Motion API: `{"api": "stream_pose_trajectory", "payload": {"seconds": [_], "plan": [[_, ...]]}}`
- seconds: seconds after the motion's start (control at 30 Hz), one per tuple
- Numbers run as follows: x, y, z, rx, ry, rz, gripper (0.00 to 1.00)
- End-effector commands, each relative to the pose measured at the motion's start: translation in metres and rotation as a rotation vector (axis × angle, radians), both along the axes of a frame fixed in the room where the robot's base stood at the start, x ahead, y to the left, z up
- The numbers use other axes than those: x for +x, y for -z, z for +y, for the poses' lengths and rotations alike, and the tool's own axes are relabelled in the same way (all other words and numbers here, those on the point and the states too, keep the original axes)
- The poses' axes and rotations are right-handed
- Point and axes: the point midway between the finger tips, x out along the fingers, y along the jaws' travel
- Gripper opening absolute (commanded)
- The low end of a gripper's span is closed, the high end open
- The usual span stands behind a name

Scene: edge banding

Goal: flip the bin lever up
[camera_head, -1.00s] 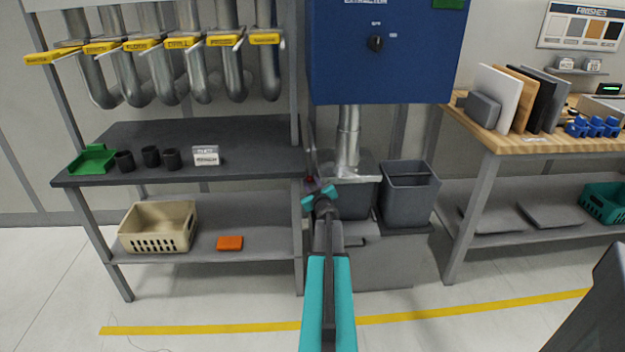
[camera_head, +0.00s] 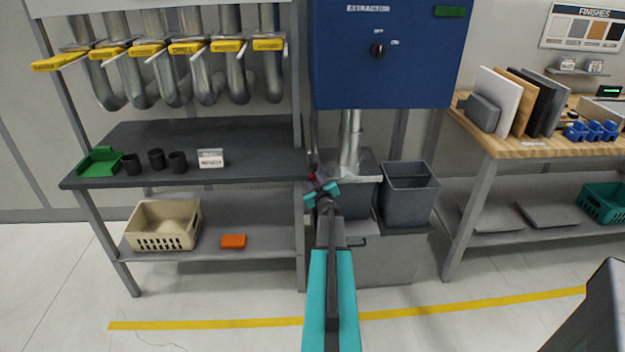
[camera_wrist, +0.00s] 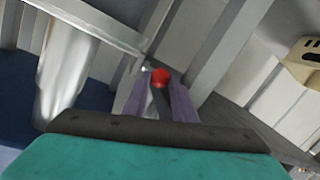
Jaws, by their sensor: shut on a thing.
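The bin lever shows in the wrist view as a red ball knob (camera_wrist: 160,77) on a dark handle, between the two purple-grey fingers of my gripper (camera_wrist: 157,98). My gripper is shut on the lever close behind the knob. In the head view my gripper (camera_head: 321,192) is at the left side of the grey bin (camera_head: 355,201) under the metal duct, with a small bit of the red knob (camera_head: 311,177) showing at its tips. My wrist and gripper hide most of the lever there, so its exact tilt is hard to tell.
A dark shelf unit (camera_head: 130,138) stands close on the left, its post right beside my gripper. A blue extractor cabinet (camera_head: 385,70) hangs above. A second open grey bin (camera_head: 409,190) stands to the right. A wooden bench (camera_head: 520,145) is farther right; the floor in front is open.

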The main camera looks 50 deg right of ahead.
Motion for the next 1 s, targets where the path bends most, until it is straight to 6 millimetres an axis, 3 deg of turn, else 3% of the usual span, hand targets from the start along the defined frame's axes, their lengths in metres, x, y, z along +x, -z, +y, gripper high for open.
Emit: {"api": "stream_pose_trajectory", "payload": {"seconds": [0.17,0.2,0.27,1.0], "plan": [[-0.0022,-0.0022,-0.0025,-0.001,0.004,-0.002,0.0],[-0.0021,-0.002,-0.0024,-0.001,0.005,-0.002,0.26],[-0.0021,-0.0018,-0.0023,-0.001,0.005,-0.002,0.32],[-0.0052,-0.0004,0.0053,0.001,0.0,0.001,0.32]]}}
